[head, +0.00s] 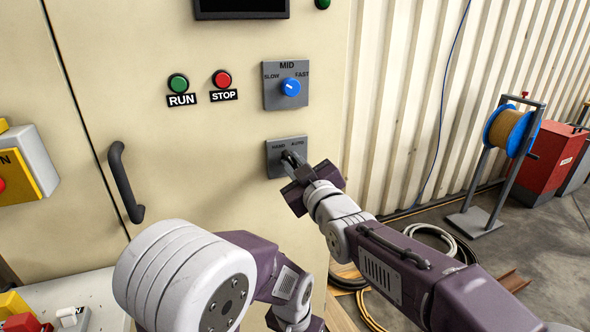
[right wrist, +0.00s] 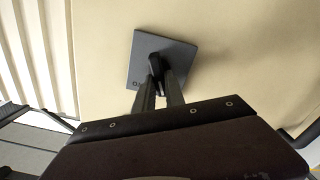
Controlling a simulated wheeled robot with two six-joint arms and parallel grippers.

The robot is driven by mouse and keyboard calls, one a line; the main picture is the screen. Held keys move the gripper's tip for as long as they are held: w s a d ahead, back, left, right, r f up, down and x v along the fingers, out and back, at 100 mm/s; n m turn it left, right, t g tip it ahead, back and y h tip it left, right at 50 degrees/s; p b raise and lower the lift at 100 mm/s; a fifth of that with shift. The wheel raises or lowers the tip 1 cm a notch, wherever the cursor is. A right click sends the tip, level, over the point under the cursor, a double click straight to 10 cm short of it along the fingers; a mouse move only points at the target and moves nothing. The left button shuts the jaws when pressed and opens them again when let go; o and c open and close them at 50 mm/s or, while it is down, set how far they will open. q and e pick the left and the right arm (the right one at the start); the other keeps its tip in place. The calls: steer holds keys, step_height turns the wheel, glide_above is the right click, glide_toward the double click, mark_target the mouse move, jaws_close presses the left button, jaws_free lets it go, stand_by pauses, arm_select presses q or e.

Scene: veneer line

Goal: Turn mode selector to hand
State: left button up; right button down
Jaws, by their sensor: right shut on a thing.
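The mode selector is a small grey plate (head: 274,168) on the cream cabinet front, with HAND lettered at left and AUTO at right. It also shows in the right wrist view (right wrist: 185,53), tilted in the picture. Its black knob (right wrist: 154,64) is between my right fingertips. My right gripper (head: 289,158) reaches the plate from the lower right and is shut on the knob. The fingers hide much of the knob in the head view, so I cannot tell which word it points to. My left arm shows at the bottom, but its fingers are out of frame.
Above the selector is a blue speed knob (head: 290,87). A green RUN button (head: 178,83) and red STOP button (head: 222,79) are to its left. A black door handle (head: 124,182) sticks out at left. Hoses (head: 436,236) and a cable reel stand (head: 500,150) are at right.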

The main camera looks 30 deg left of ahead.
steer(key=shift+n+b, duration=0.5)
steer(key=shift+n, duration=1.1)
steer(key=shift+r, duration=0.1)
steer(key=c, duration=1.8)
jaws_free()
steer(key=o, duration=0.4)
steer(key=shift+a, duration=0.15)
steer(key=shift+w+a+f, duration=0.1)
steer(key=shift+w+f, duration=0.05)
steer(key=shift+f, duration=0.05)
steer(key=b+v, duration=0.1)
steer(key=v, duration=0.8)
